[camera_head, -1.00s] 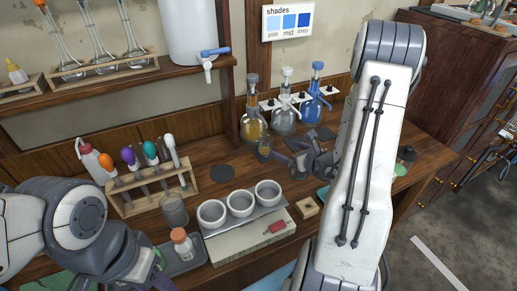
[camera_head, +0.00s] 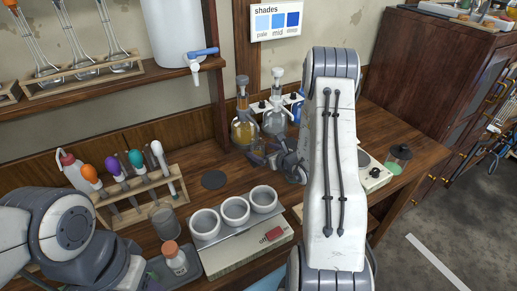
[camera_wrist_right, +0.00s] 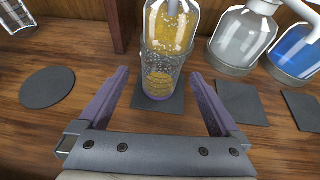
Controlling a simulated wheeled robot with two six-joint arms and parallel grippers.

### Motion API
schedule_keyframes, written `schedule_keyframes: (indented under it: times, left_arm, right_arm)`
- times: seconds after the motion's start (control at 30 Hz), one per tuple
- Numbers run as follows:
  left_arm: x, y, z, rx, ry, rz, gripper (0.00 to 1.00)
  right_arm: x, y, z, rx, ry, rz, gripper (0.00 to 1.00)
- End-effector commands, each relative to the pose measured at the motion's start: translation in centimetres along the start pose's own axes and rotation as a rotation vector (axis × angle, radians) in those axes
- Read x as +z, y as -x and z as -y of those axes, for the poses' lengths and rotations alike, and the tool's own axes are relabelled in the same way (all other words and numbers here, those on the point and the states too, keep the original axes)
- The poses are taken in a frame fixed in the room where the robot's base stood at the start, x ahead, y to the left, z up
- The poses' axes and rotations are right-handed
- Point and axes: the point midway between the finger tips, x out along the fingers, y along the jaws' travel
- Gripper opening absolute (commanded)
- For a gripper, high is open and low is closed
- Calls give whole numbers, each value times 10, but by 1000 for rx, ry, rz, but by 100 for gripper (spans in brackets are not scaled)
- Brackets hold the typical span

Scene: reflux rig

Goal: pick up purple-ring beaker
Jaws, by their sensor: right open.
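A clear beaker with amber liquid (camera_wrist_right: 160,84) stands upright on a dark square mat (camera_wrist_right: 145,103) in the right wrist view, directly in front of an amber bottle (camera_wrist_right: 172,22). No purple ring can be made out on it. It also shows small in the head view (camera_head: 258,147), partly hidden. My right gripper (camera_wrist_right: 162,97) is open, its two purple-tinted fingers on either side of the beaker with gaps, holding nothing. In the head view the right gripper (camera_head: 270,156) is low at the bottles. My left arm shows at lower left, but its fingertips are out of frame.
A clear bottle (camera_head: 275,116) and a blue bottle (camera_wrist_right: 298,48) stand right of the amber one. A round dark mat (camera_head: 214,179) lies left. Three white bowls (camera_head: 235,211) sit on a scale-like block, a tube rack (camera_head: 142,198) and another beaker (camera_head: 165,221) further left.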

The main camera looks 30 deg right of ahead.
Motion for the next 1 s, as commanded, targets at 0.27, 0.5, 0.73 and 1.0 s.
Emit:
schedule_keyframes:
  times: [0.27, 0.5, 0.73, 1.0]
  left_arm:
    - [0, 9, -1, 0, 0, 0, 50]
    - [0, 8, -1, 0, 0, 0, 50]
    - [0, 8, -1, 0, 0, 0, 50]
    - [0, 10, -1, 0, 0, 0, 50]
  right_arm:
    - [0, -26, 1, -1, -1, -1, 99]
    - [0, -25, 2, -3, -1, 0, 76]
    - [0, -25, 3, -3, -1, 0, 0]
    - [2, -24, 3, -4, -1, 1, 0]
